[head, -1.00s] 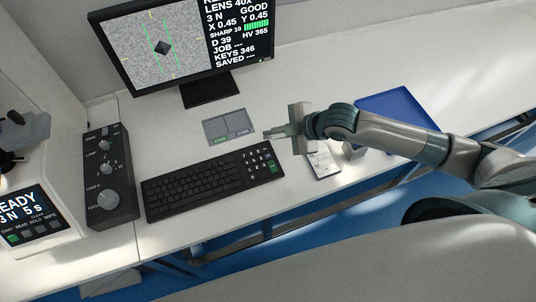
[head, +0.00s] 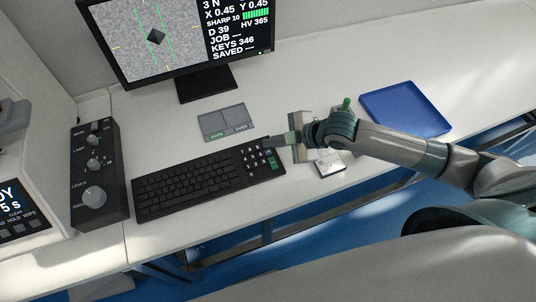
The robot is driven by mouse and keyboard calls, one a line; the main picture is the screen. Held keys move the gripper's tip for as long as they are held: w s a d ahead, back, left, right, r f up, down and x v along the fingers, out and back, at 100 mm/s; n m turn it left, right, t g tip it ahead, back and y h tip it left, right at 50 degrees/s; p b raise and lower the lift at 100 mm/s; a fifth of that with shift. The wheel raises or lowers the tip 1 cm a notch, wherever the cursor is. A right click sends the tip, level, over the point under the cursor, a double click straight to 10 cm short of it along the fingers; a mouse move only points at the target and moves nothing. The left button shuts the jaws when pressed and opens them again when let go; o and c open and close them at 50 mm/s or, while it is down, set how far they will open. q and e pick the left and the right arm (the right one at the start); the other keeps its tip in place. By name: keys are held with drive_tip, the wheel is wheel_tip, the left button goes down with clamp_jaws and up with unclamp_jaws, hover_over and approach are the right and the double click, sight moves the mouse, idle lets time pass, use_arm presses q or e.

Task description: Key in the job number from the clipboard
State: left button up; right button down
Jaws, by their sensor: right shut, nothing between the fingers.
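The black keyboard (head: 195,185) lies on the white bench, with its number pad (head: 262,160) at the right end. My right gripper (head: 280,140) is shut and empty, its tip at the upper right edge of the number pad. I cannot tell whether it touches a key. The clipboard (head: 330,164) lies right of the keyboard, partly hidden under my gripper and wrist; its writing is too small to read. The monitor (head: 238,42) reads "JOB ---", "KEYS 346" and "SAVED ---". My left gripper is not in view.
A grey two-part pad (head: 226,122) lies between keyboard and monitor. A black control box with knobs (head: 98,175) stands left of the keyboard. A blue tray (head: 405,108) lies to the right. A green upright thing (head: 346,104) shows behind my wrist.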

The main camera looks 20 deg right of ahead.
sight(272, 154)
drive_tip(key=shift+f, duration=0.7)
drive_tip(key=shift+f, duration=0.75)
idle(2.2)
drive_tip(key=shift+r, duration=0.1)
drive_tip(key=shift+r+p, duration=0.65)
drive_tip(key=shift+r, duration=0.05)
idle(0.4)
wheel_tip(272, 154, up, 5)
drive_tip(key=p, duration=0.5)
idle(0.8)
